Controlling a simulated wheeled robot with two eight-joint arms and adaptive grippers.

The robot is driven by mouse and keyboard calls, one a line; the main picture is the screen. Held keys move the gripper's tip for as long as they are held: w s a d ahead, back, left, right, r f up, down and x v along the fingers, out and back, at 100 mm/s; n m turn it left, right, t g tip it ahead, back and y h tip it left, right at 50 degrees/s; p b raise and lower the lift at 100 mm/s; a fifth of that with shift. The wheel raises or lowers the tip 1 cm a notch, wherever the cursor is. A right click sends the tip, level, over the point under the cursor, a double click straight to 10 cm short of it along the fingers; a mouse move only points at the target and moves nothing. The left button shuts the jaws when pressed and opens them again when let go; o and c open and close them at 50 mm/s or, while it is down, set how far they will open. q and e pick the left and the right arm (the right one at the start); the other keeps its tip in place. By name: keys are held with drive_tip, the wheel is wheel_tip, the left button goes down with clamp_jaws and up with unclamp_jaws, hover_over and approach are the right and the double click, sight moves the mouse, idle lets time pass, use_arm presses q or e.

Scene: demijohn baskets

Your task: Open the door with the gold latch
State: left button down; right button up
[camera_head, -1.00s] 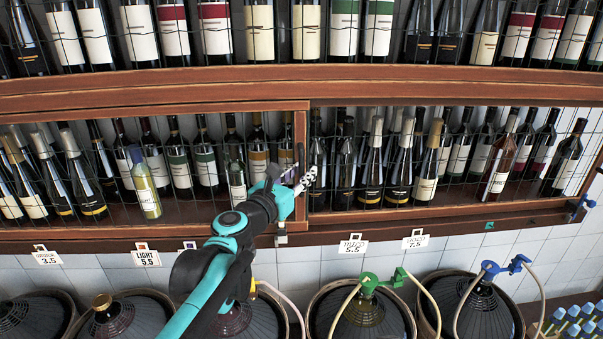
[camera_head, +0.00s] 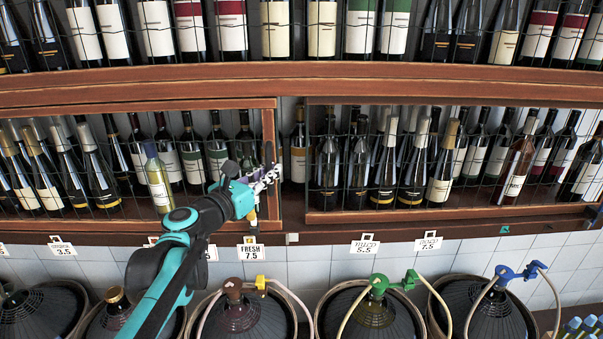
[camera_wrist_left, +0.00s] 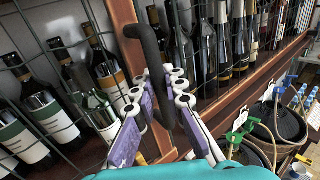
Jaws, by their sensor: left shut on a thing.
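The left wood-framed wire-mesh door (camera_head: 140,107) stands partly open, with a narrow gap between its right edge and the right-hand mesh door (camera_head: 440,210). A dark bar handle (camera_wrist_left: 147,45) rises from the left door's wooden right stile (camera_wrist_left: 126,20) in the left wrist view. My left gripper (camera_head: 268,178) is at that stile, its fingers closed around the handle; its purple-padded fingers also show in the left wrist view (camera_wrist_left: 160,85). I cannot make out a gold latch. My right gripper is not in view.
A bottle (camera_head: 299,155) shows in the gap. Rows of bottles (camera_head: 395,160) stand behind the mesh and on the shelf above (camera_head: 320,75). Demijohns in baskets (camera_head: 372,315) with coloured taps and hoses line the floor below. Price tags (camera_head: 365,246) hang under the lower shelf.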

use_arm(q)
drive_tip(key=a+b, duration=0.1)
drive_tip(key=a, duration=2.7)
drive_tip(key=shift+a+b, duration=0.15)
drive_tip(key=shift+b, duration=0.2)
drive_tip(key=a+p, duration=0.1)
drive_tip(key=a, duration=1.8)
drive_tip(key=shift+a, duration=0.35)
drive_tip(key=c, duration=1.6)
unclamp_jaws()
drive_tip(key=shift+o, duration=0.2)
drive_tip(key=v, duration=1.2)
